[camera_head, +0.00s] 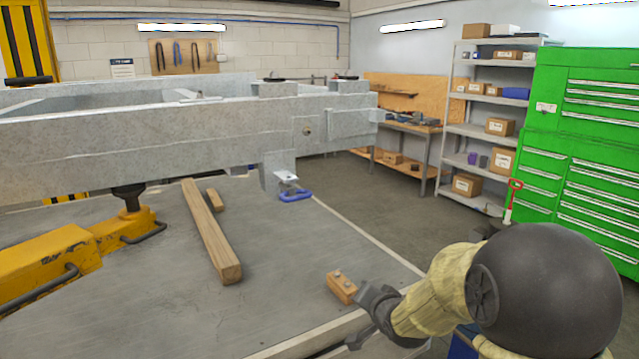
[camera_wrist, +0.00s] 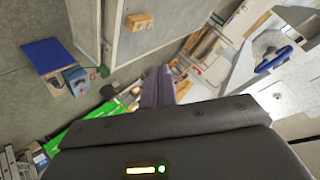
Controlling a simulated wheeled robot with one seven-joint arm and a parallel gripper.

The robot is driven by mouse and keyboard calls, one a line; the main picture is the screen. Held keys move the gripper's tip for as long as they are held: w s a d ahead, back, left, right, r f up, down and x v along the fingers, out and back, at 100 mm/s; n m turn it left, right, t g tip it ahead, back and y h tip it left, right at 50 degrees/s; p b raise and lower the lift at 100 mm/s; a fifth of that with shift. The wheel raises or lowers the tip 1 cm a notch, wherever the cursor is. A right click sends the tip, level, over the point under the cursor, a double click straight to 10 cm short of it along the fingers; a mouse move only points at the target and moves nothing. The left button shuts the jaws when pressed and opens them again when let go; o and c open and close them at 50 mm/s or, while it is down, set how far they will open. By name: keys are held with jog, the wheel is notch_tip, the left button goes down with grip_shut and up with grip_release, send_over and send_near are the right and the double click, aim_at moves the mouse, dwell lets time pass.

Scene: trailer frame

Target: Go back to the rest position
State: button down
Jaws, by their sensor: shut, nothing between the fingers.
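My gripper (camera_head: 374,303) is at the front right edge of the grey table in the head view, beside a small wooden block with bolts. In the picture it overlaps the block's right side, but I cannot tell whether they touch. In the wrist view the two dark fingers (camera_wrist: 158,86) are together with nothing between them. The trailer frame (camera_head: 190,140), a grey metal beam structure, spans the left and middle of the head view, well beyond my gripper.
The small wooden block (camera_head: 341,287) lies on the table (camera_head: 290,260). A green tool cabinet (camera_head: 585,130) and shelves (camera_head: 490,85) are at right. Open floor lies between.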

jog(key=s+d+f+n+g+h, duration=0.1)
jog(key=s+d+f+n+g, duration=0.1)
jog(key=s, duration=0.9)
jog(key=s+d+f+n+g+h, duration=0.1)
jog(key=s+d+f+n+g, duration=0.1)
jog(key=s+f+n+g, duration=0.2)
jog(key=s+f+g, duration=0.1)
jog(key=s+g, duration=0.2)
jog(key=s, duration=0.5)
jog(key=shift+s+d+f+n, duration=0.15)
jog(key=shift+d+f+n, duration=0.05)
jog(key=shift+n, duration=0.1)
